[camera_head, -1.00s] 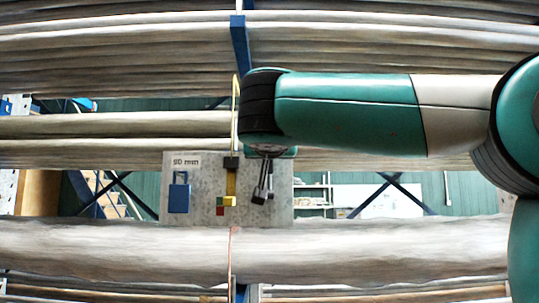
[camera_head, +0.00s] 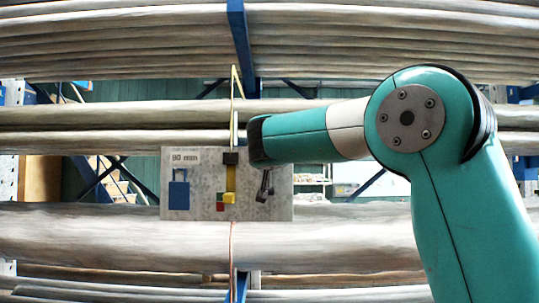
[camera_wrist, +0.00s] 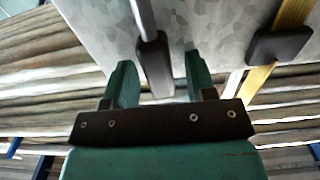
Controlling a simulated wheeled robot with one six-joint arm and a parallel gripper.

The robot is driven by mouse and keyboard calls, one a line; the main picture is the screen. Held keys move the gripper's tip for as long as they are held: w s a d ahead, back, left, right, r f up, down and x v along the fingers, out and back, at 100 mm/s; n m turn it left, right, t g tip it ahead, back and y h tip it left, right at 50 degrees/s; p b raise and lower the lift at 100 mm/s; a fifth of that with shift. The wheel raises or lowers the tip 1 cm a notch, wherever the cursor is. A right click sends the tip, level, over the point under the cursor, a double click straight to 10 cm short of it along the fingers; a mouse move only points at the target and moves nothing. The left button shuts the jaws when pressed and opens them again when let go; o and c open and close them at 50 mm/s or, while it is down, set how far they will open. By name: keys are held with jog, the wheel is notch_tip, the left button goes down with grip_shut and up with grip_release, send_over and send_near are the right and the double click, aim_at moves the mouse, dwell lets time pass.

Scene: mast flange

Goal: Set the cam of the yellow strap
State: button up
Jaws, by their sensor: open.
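The yellow strap (camera_head: 230,177) hangs down the front of a grey panel (camera_head: 205,178) marked 90 mm. It has a black buckle block (camera_head: 231,158) near its top and a small yellow block (camera_head: 229,197) at its lower end. In the wrist view the yellow strap (camera_wrist: 292,14) and its dark block (camera_wrist: 279,46) lie to the right, outside the fingers. My gripper (camera_wrist: 158,60) is open, its two green fingers apart. A dark block on a grey bar (camera_wrist: 155,65) shows between them; contact cannot be told. In the head view my own wrist hides the gripper.
A dark two-legged piece (camera_head: 265,184) hangs on the right. Long pale poles (camera_head: 100,240) run across below the panel and above it.

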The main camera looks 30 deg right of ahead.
grip_shut()
jog(key=shift+f, duration=0.1)
